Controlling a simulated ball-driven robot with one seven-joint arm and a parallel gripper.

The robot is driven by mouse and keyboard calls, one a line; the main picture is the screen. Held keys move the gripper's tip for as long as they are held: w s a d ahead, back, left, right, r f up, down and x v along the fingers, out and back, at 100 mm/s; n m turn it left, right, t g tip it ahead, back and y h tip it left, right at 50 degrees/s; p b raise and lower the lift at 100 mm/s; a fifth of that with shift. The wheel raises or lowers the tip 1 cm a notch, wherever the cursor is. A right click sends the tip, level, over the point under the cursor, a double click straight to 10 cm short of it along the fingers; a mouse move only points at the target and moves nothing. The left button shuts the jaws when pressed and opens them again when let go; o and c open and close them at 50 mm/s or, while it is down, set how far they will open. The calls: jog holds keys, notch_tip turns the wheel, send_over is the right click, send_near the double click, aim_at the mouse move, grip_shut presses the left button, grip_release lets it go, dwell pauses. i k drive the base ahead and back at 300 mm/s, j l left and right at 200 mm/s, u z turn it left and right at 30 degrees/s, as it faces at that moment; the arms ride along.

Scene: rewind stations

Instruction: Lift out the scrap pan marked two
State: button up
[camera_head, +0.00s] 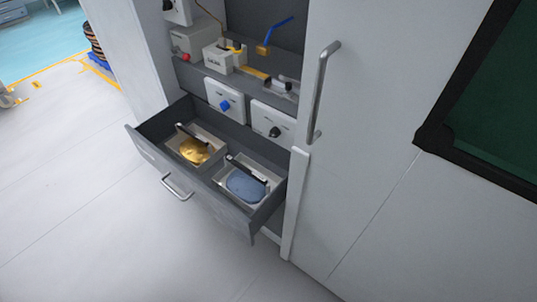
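A grey drawer (150,153) stands pulled open low in the cabinet, with two pale pans side by side in it. The left pan (217,149) holds a gold-yellow scrap heap (194,151). The right pan (221,180) holds a blue-grey scrap heap (245,186). Each pan has a dark bar handle across its top, the left one (190,132) and the right one (247,170). Both pans rest inside the drawer. I cannot read a number on either pan. My gripper is not in view.
Above the drawer are a white box with a blue knob (225,104), another with a dark knob (274,132), and a shelf of small tools. A tall door with a bar handle (322,90) stands at right. The floor (90,215) left and in front is clear.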

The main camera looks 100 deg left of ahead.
aim_at(244, 181)
jog(key=u, duration=2.5)
jog(key=i+l+u, duration=0.25)
jog(key=l, duration=0.3)
jog(key=i, duration=0.1)
